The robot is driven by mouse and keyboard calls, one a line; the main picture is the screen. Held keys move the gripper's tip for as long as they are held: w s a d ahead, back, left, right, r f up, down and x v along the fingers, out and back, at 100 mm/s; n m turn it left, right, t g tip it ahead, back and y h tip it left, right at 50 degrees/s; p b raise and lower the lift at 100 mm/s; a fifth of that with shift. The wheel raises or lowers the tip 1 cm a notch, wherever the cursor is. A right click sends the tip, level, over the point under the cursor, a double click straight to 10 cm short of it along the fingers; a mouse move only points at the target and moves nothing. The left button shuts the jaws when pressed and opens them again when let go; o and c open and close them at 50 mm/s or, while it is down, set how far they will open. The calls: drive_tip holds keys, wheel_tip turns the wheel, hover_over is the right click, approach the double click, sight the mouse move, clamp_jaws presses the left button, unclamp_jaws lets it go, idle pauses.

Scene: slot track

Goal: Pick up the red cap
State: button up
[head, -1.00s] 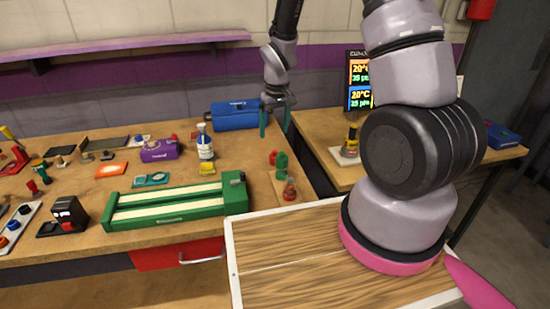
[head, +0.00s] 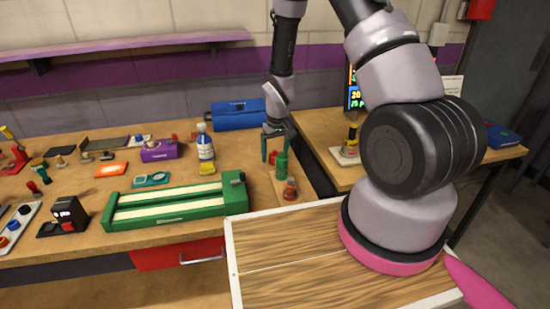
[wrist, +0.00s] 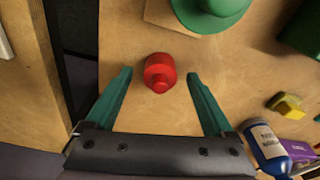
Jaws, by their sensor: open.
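The red cap (wrist: 159,72) stands on the wooden bench top. In the wrist view it lies midway between my two fingertips, with clear space on both sides. In the head view the red cap (head: 272,157) shows small, beside a green bottle-like piece (head: 282,166). My gripper (wrist: 159,76) is open and empty, pointing down over the cap, its green fingers on either side. In the head view my gripper (head: 277,150) hangs just over the cap at the bench's right end. I cannot tell the exact height of the fingertips above the bench.
The green piece (wrist: 212,14) stands close beyond the cap in the wrist view. A long green slot track (head: 170,218) lies to the left, with a white-and-blue bottle (head: 205,148) behind. A gap separates the benches.

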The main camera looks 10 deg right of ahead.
drive_tip(key=c, duration=1.4)
drive_tip(key=shift+r, duration=0.1)
